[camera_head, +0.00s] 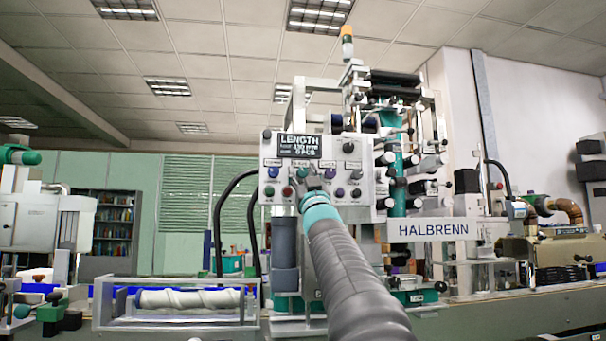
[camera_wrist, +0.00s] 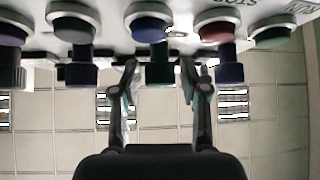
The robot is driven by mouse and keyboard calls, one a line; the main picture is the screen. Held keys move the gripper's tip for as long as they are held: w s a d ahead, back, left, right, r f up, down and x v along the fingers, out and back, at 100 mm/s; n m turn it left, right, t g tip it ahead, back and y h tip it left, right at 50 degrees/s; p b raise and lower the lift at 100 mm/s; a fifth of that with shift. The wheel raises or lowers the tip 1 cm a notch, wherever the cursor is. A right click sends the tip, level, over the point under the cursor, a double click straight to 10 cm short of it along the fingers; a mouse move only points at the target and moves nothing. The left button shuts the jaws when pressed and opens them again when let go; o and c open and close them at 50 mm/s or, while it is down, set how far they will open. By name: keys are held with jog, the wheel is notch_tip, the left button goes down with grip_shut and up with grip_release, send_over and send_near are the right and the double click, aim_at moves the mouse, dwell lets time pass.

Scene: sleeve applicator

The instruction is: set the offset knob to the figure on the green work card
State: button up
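The control panel (camera_head: 375,205) is on the machine, with small knobs and buttons below its display. A teal knob (camera_head: 302,173) and a blue knob (camera_head: 274,172) show there; their labels are too small to read, so I cannot tell which is the offset knob. In the wrist view, which is upside down, my gripper (camera_wrist: 160,76) is open, with one finger on each side of a dark teal knob (camera_wrist: 158,68). Gaps show between the fingers and that knob. In the head view my arm covers part of the panel's lower edge. I cannot make out a green work card.
The display (camera_head: 300,146) reads LENGTH, apparently 130 mm. Purple knobs (camera_wrist: 229,68) stand close on both sides of the gripped space. Buttons, including a red one (camera_wrist: 217,30), lie beyond. A clear-sided box with a white roll (camera_head: 190,298) stands at lower left.

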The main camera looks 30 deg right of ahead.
grip_shut()
jog(key=shift+m+h+b, duration=0.3)
jog(key=shift+m+h, duration=0.1)
jog(key=shift+a+m+h+b, duration=0.1)
jog(key=shift+m+h+b, duration=0.45)
jog(key=shift+m+h, duration=0.4)
jog(key=shift+s+r+m+g+h, duration=0.15)
jog(key=shift+m+g+h, duration=0.55)
jog(key=shift+m+h, duration=0.95)
jog(key=shift+r+m+g+h+p, duration=0.2)
jog(key=shift+m+g+h+p, duration=0.55)
jog(key=shift+m+h, duration=0.9)
jog(key=shift+f+m+g+h, duration=0.15)
jog(key=shift+m+g+h, duration=0.25)
jog(key=shift+m, duration=0.45)
jog(key=shift+f, duration=0.1)
